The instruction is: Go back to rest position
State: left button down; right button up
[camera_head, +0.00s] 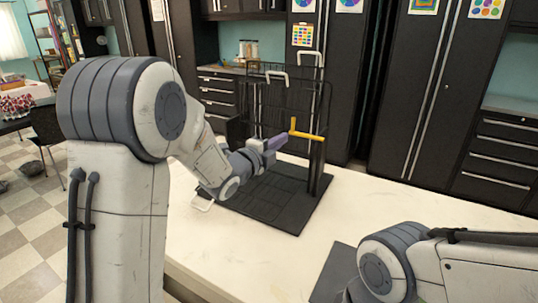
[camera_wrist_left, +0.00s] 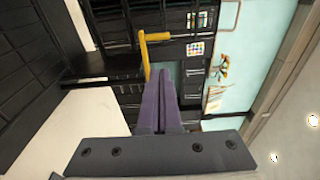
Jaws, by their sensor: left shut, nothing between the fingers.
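My left gripper (camera_head: 279,141) has purple fingers and is shut and empty. It is over the white table, close to a yellow hook (camera_head: 306,135) on a black rack (camera_head: 318,168). In the left wrist view, the fingers (camera_wrist_left: 161,72) lie together and the yellow hook (camera_wrist_left: 152,37) shows just beyond their tips. I cannot tell whether they touch it. My right arm (camera_head: 385,270) comes in at the lower right; its gripper is out of view.
The black rack stands on a dark grid base (camera_head: 285,200) on the white table (camera_head: 380,215). White hooks (camera_head: 277,76) stick out of the rack, and another white piece (camera_head: 202,204) is at the base's left edge. Dark cabinets (camera_head: 425,110) line the back.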

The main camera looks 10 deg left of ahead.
pick_arm(q)
jog(key=s+d+f+n+g+y, duration=0.25)
jog(key=s+f+n+g, duration=0.2)
jog(key=s, duration=0.35)
jog(key=s+d+f+n+g+y, duration=0.1)
jog(key=s+d+f+n+g, duration=0.3)
jog(key=s, duration=0.4)
jog(key=s+f+n+g+y, duration=0.1)
jog(key=s+f+n+g, duration=0.1)
jog(key=s, duration=1)
jog(key=s+d+f+n+g+y, duration=0.1)
jog(key=s+f+n+g, duration=0.2)
jog(key=s, duration=1)
jog(key=n+g, duration=0.1)
jog(key=g, duration=0.2)
jog(key=shift+s+d+f+n, duration=0.15)
jog(key=shift+d+f+n, duration=0.1)
jog(key=shift+f+n, duration=0.1)
